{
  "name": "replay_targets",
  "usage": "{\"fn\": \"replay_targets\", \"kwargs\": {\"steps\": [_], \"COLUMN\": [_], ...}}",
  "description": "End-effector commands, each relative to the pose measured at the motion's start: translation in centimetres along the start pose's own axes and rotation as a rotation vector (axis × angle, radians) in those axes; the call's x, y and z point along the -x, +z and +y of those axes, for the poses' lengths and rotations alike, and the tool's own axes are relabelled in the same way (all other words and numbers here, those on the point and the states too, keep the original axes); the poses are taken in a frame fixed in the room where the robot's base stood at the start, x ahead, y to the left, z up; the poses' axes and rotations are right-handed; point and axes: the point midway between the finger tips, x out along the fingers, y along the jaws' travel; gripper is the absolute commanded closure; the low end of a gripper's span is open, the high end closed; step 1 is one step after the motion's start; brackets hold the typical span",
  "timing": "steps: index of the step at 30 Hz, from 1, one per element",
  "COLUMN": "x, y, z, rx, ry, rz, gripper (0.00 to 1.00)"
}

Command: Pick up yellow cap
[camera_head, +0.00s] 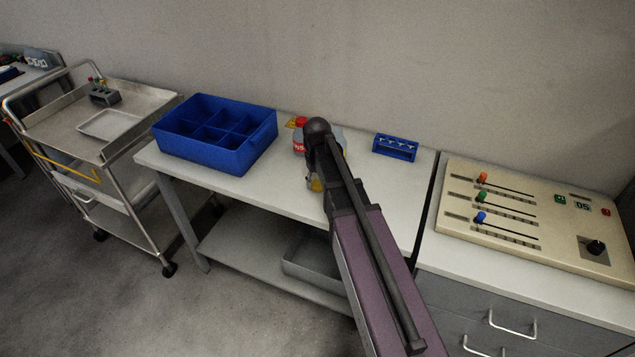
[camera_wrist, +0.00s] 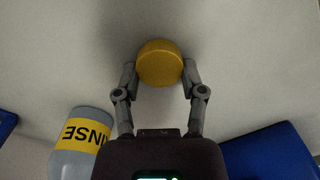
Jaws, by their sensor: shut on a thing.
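The yellow cap (camera_wrist: 159,62) is a short round disc, seen at the top centre of the wrist view. My gripper (camera_wrist: 159,76) has one finger on each side of it and is shut on it. The fingertips touch the cap's left and right sides.
A bottle with a yellow RINSE label (camera_wrist: 85,133) is at lower left in the wrist view. A blue divided bin (camera_head: 216,133) stands left on the white table (camera_head: 262,188). A blue rack (camera_head: 395,148) stands right. A control panel (camera_head: 535,215) is farther right, a trolley (camera_head: 150,100) left.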

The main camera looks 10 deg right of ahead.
Motion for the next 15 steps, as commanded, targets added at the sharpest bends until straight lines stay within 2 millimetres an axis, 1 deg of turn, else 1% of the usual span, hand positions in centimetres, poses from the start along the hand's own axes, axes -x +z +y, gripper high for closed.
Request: {"fn": "replay_targets", "kwargs": {"steps": [8, 15], "x": [1.4, 3.4], "y": [0.0, 0.0], "z": [0.0, 0.0], "rx": [0.0, 0.0], "ry": [0.0, 0.0], "rz": [0.0, 0.0], "gripper": [0.61, 0.61]}}
